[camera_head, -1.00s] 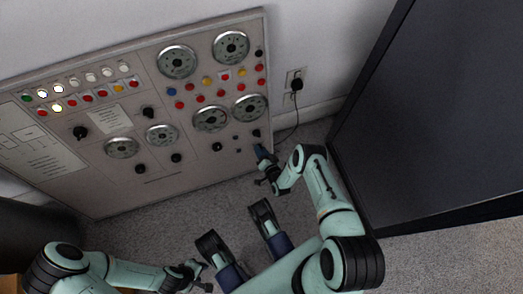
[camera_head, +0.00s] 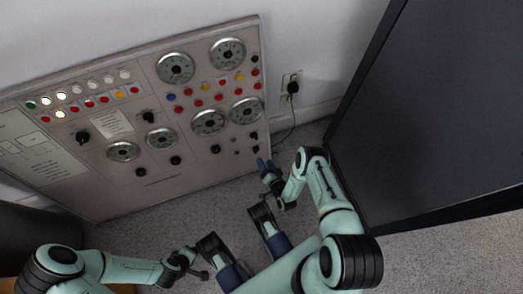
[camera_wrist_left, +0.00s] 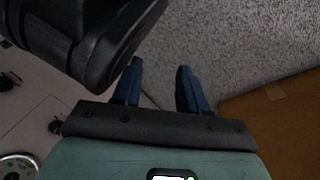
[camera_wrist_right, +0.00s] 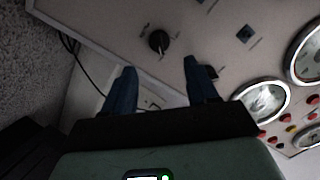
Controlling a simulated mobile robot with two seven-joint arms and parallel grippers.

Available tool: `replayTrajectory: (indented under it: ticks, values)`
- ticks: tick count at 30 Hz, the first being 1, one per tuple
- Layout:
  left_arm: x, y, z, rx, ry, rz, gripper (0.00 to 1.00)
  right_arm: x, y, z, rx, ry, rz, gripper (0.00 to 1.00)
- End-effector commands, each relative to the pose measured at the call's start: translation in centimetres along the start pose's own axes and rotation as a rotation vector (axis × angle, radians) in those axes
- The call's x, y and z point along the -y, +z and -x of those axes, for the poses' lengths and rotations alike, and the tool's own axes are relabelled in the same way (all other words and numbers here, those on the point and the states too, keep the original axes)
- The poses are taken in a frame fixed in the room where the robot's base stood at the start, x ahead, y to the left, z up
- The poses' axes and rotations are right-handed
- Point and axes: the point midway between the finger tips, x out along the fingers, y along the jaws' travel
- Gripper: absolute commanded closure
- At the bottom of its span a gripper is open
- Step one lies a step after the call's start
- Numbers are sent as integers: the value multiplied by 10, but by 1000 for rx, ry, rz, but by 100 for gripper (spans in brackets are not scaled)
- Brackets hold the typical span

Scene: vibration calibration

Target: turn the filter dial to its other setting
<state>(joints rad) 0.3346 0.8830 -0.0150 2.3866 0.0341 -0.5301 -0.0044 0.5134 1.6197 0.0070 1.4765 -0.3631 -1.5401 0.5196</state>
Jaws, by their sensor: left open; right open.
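The grey control panel (camera_head: 190,172) leans against the wall. The dial nearest my right gripper is a round black knob (camera_head: 256,149) near the panel's lower right corner; its label is too small to read, so I cannot tell whether it is the filter dial. In the right wrist view this knob (camera_wrist_right: 157,41) has a pale mark and lies beyond the fingertips, between them in the picture. My right gripper (camera_head: 265,163) is open and empty, just off the panel; its blue fingers (camera_wrist_right: 162,82) are apart. My left gripper (camera_wrist_left: 159,70) is open and empty, low over the floor away from the panel.
A second black knob (camera_wrist_right: 208,72) is partly hidden by a right finger; a gauge (camera_wrist_right: 265,102) is beside it. A cable runs from the wall outlet (camera_head: 291,86). A large dark cabinet (camera_head: 430,110) stands on the right. Carpet (camera_head: 190,215) in front of the panel is clear.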

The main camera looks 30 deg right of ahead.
Motion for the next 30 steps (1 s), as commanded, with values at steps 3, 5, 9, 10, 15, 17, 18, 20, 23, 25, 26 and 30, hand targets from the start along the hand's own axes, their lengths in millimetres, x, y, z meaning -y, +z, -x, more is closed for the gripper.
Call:
replayTrajectory:
  ticks: [3, 5, 9, 10, 15, 17, 18, 20, 23, 25, 26, 30]
  values:
    - [-14, -16, 16, -55, 25, -14, 57, 2, -1, 27, 2, 1, -3, 42]
    - [-19, -22, 21, -79, 34, -19, 57, 2, -1, 38, 1, 1, -3, 42]
    - [-27, -32, 28, -110, 50, -27, 57, 1, 0, 54, 1, -1, -1, 42]
    - [-29, -33, 29, -115, 52, -28, 57, 1, 0, 56, 0, -1, -1, 42]
    - [-31, -36, 31, -127, 57, -31, 57, 1, 0, 61, -1, -2, 0, 42]
    - [-31, -36, 31, -127, 57, -31, 57, 0, 0, 61, -1, -2, 0, 42]
    - [-31, -36, 30, -127, 56, -31, 57, 0, 0, 61, -1, -2, 0, 42]
    - [-31, -36, 30, -126, 56, -31, 57, 0, 0, 61, -1, -2, -1, 42]
    - [-31, -36, 30, -126, 56, -31, 57, 0, 0, 61, -1, -2, -1, 42]
    - [-31, -36, 30, -125, 56, -31, 57, 1, 0, 61, -1, -2, -1, 42]
    - [-31, -36, 30, -125, 56, -31, 57, 1, 0, 61, -1, -2, -1, 42]
    - [-30, -36, 30, -125, 55, -30, 57, 1, 0, 61, 0, -2, 0, 42]
